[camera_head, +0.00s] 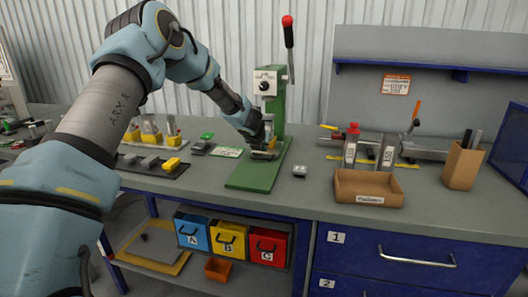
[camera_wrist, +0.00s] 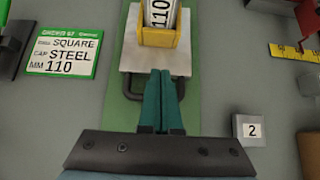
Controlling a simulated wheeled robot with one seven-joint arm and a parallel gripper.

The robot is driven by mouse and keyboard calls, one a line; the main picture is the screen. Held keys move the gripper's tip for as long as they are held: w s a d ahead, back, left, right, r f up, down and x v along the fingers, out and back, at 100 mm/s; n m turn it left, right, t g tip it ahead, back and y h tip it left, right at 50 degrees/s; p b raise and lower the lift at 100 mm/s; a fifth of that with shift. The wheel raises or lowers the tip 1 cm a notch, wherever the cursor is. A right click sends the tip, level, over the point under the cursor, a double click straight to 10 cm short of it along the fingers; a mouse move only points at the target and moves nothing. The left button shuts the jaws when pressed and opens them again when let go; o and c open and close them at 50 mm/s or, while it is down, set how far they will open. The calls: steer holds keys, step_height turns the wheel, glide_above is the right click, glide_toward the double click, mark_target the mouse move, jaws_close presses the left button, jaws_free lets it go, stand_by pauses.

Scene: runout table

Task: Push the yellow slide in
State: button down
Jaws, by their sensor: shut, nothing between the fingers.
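The yellow slide (camera_wrist: 157,40) is a yellow holder on a pale metal plate (camera_wrist: 133,58), on the green base of the press. It holds an upright piece marked 110. In the head view the yellow slide (camera_head: 272,142) is partly hidden by my gripper. The plate has a dark U-shaped handle (camera_wrist: 133,93) on its near side. My gripper (camera_wrist: 161,74) is shut and empty. Its fingertips are over the handle and the plate's near edge, just in front of the slide; I cannot tell whether they touch. The green press (camera_head: 272,107) has a red-knobbed lever.
A green card reading SQUARE, STEEL, 110 (camera_wrist: 65,50) lies left of the base. A small block marked 2 (camera_wrist: 250,129) is to the right. A brown tray (camera_head: 368,198) and a yellow ruler (camera_wrist: 293,51) lie farther right. Yellow and grey pieces stand at the left.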

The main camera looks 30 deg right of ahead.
steer(key=b+v, duration=0.2)
steer(key=v, duration=0.7)
steer(key=shift+f, duration=0.2)
steer(key=s+a+m+g+y, duration=0.1)
steer(key=s+a+m, duration=0.1)
steer(key=a+m, duration=0.75)
steer(key=s+a+m+g+y, duration=0.1)
steer(key=s+a+m, duration=0.35)
steer(key=a, duration=0.85)
steer(key=s+a+f+m+g+y, duration=0.1)
steer(key=s+a+m+y, duration=0.1)
steer(key=s+a+m, duration=0.5)
steer(key=s+a+f+m+g+y, duration=0.2)
steer(key=s+a+m, duration=0.5)
steer(key=a, duration=0.9)
steer(key=shift+s+m, duration=0.3)
steer(key=shift+s, duration=0.05)
